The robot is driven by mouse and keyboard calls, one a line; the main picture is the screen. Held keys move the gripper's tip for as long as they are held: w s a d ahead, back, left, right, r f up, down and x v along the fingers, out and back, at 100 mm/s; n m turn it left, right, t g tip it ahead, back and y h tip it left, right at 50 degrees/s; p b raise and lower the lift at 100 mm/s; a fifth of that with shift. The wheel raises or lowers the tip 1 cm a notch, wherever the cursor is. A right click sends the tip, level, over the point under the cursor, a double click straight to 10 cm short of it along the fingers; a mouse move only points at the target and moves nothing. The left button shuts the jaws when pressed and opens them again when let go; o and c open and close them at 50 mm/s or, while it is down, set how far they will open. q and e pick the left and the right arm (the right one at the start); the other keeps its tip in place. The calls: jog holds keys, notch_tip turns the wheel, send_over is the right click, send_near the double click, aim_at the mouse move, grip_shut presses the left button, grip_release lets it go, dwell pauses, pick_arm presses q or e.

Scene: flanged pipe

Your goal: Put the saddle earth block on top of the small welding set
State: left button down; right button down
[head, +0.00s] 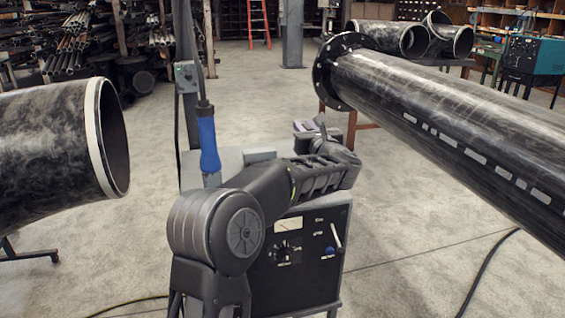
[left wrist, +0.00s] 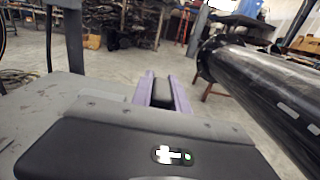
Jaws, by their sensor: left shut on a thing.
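The small welding set (head: 298,255) is a black-fronted machine with a dial, meter and lever, below the centre of the head view. Its grey top (head: 228,160) also shows at the left of the left wrist view (left wrist: 45,115). My left gripper (head: 306,128) is at the far right edge of that top. In the left wrist view its purple fingers (left wrist: 165,88) are shut on a dark block (left wrist: 163,92), which looks like the saddle earth block. My wrist mostly hides the block in the head view, and its height over the top is unclear. My right gripper is not in view.
A blue-handled tool (head: 208,140) stands upright at the set's left, near a grey post with a switch box (head: 186,76). A large flanged pipe (head: 440,110) runs along the right; another pipe (head: 50,145) ends at left.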

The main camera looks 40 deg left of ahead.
pick_arm(q)
jog(key=shift+f, duration=1.45)
notch_tip(320, 180, down, 5)
jog(key=shift+f, duration=0.1)
jog(key=c, duration=1.3)
grip_release()
jog(key=b+v, duration=0.2)
jog(key=v, duration=1)
jog(key=shift+f, duration=0.1)
